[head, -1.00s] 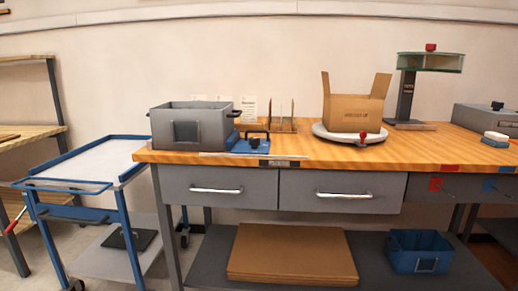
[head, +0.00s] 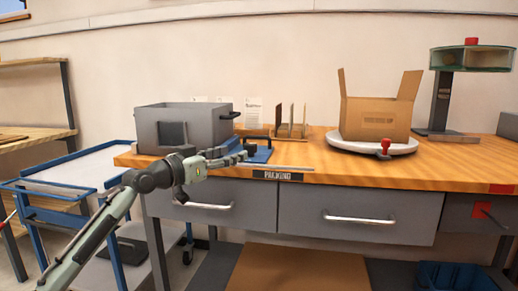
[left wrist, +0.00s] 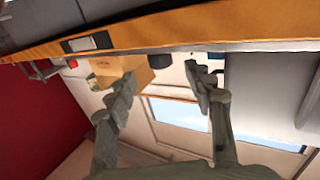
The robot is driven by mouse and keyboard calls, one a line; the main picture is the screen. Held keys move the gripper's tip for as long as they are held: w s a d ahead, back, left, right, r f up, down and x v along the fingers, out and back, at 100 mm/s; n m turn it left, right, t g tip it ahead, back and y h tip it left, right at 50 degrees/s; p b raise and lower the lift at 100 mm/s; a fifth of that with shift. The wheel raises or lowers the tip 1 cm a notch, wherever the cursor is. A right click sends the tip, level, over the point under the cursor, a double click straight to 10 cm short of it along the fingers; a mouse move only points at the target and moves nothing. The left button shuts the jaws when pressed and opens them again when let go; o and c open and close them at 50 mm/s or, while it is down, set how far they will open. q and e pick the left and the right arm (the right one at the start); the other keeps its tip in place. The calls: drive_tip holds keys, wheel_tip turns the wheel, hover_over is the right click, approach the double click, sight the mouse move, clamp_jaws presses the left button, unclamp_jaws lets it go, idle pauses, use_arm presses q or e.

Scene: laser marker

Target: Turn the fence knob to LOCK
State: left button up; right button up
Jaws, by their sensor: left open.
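I cannot pick out a knob marked LOCK in these views. A blue fixture (head: 258,155) with a black handle (head: 254,138) sits on the bench beside a grey open box. A red knob (head: 385,146) stands at the front of a round turntable, and a red part (head: 482,210) shows on the right drawer front. My left gripper (head: 238,154) is at the bench's front edge, in front of the grey box and blue fixture, overlapping them in the head view. In the left wrist view its fingers (left wrist: 160,82) are spread with nothing between them. My right gripper is not in view.
The grey box (head: 190,128) stands on the wooden bench (head: 315,155). A cardboard box (head: 375,118) sits on the turntable (head: 347,143). A stand with a green-tinted top (head: 440,100) is at the back right. A blue cart (head: 80,170) stands left. Bench room before the turntable is clear.

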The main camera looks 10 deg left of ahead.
sight(251, 148)
use_arm(q)
drive_tip(key=x, duration=0.8)
drive_tip(key=shift+w+d, duration=0.1)
drive_tip(key=shift+w, duration=0.1)
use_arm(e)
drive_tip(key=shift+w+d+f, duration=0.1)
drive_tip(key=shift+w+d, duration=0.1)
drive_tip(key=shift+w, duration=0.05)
